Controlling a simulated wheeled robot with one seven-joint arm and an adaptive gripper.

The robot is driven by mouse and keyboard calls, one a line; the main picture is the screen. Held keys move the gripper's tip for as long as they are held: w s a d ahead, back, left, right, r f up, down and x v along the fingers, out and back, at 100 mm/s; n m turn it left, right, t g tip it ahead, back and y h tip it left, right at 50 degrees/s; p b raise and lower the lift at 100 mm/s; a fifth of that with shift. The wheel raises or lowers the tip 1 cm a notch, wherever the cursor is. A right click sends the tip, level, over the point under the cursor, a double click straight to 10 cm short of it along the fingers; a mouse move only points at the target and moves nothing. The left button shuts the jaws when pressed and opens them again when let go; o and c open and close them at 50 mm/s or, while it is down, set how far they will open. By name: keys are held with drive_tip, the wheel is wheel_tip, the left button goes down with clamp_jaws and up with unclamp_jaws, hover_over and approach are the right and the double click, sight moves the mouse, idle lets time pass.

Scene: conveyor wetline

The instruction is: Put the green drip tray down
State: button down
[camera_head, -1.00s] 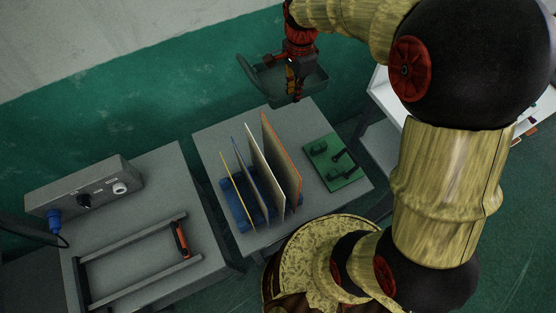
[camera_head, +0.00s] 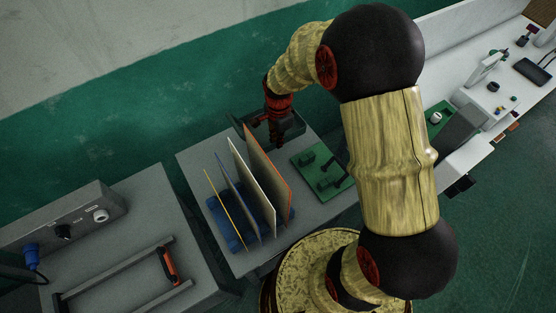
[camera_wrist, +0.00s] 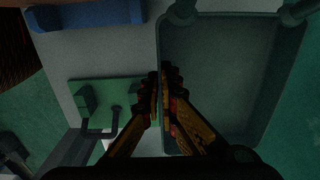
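The green drip tray (camera_head: 297,124) is a shallow, dark green, see-through-looking tray at the back of the middle table, partly hidden by my gripper and the upright boards. In the wrist view the drip tray (camera_wrist: 222,75) fills the right half, its open inside facing the camera. My gripper (camera_head: 279,135) points down at the tray's near side. In the wrist view the fingers of my gripper (camera_wrist: 163,98) are closed on the tray's side wall, one on each side. I cannot tell whether the tray touches the table top.
Upright boards (camera_head: 262,170) stand in a blue rack (camera_head: 225,222) close to the tray. A green plate with dark fittings (camera_head: 318,168) lies to the right on the same grey table (camera_head: 240,262). A control box and frame with a red handle (camera_head: 170,265) stand left.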

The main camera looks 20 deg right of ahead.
sight(278, 164)
wheel_tip(278, 164, down, 12)
drive_tip(key=shift+r+b, duration=0.15)
drive_tip(key=shift+b, duration=0.75)
drive_tip(key=c, duration=2)
unclamp_jaws()
drive_tip(key=shift+c, duration=0.2)
